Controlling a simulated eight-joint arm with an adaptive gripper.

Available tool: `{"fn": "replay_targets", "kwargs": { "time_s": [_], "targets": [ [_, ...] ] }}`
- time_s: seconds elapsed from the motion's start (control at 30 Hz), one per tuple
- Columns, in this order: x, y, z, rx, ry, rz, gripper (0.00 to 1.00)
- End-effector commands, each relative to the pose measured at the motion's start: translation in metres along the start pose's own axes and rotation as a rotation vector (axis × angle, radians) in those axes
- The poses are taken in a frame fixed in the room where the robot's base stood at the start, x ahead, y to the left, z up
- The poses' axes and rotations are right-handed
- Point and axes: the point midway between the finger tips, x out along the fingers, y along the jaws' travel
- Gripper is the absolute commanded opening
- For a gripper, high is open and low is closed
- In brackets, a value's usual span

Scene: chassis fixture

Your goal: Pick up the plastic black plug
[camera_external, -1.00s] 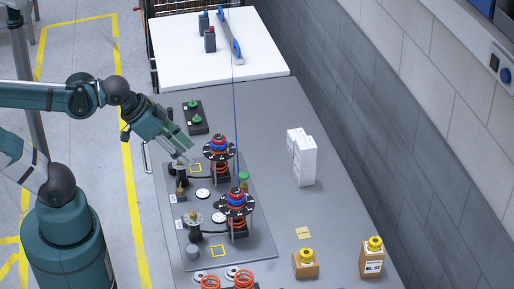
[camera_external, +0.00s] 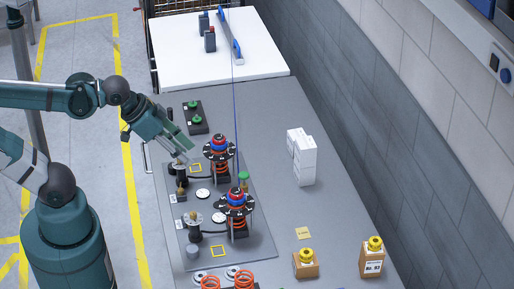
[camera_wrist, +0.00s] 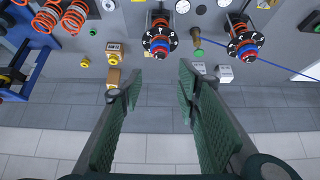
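My gripper (camera_external: 186,151) is above the left side of the dark fixture plate in the external view. In the wrist view its two green padded fingers (camera_wrist: 155,84) are spread apart with nothing between them. Dark cylindrical pieces, one below the fingertips (camera_external: 180,168) and one farther forward (camera_external: 194,232), stand on the plate with short black cables leading to the spring towers. I cannot tell for sure which piece is the plastic black plug. No clear plug shows in the wrist view.
Two spring towers (camera_external: 219,149) (camera_external: 236,203) stand close to the gripper's right. A thin blue line rises near them. White boxes (camera_external: 304,160) and yellow-topped boxes (camera_external: 306,265) stand on the grey table. Its middle right is mostly free, and the wall is beyond its right edge.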

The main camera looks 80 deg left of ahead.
Motion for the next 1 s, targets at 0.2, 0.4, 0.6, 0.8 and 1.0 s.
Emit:
{"fn": "replay_targets", "kwargs": {
  "time_s": [0.2, 0.4, 0.6, 0.8, 1.0],
  "targets": [
    [0.0, 0.0, 0.0, 0.0, 0.0, 0.0, 0.33],
    [0.001, -0.005, -0.004, -0.019, -0.007, -0.007, 0.33],
    [0.005, -0.021, -0.018, -0.078, -0.028, -0.029, 0.33],
    [0.013, -0.049, -0.038, -0.173, -0.062, -0.063, 0.33],
    [0.023, -0.08, -0.056, -0.275, -0.096, -0.099, 0.33]
  ]
}}
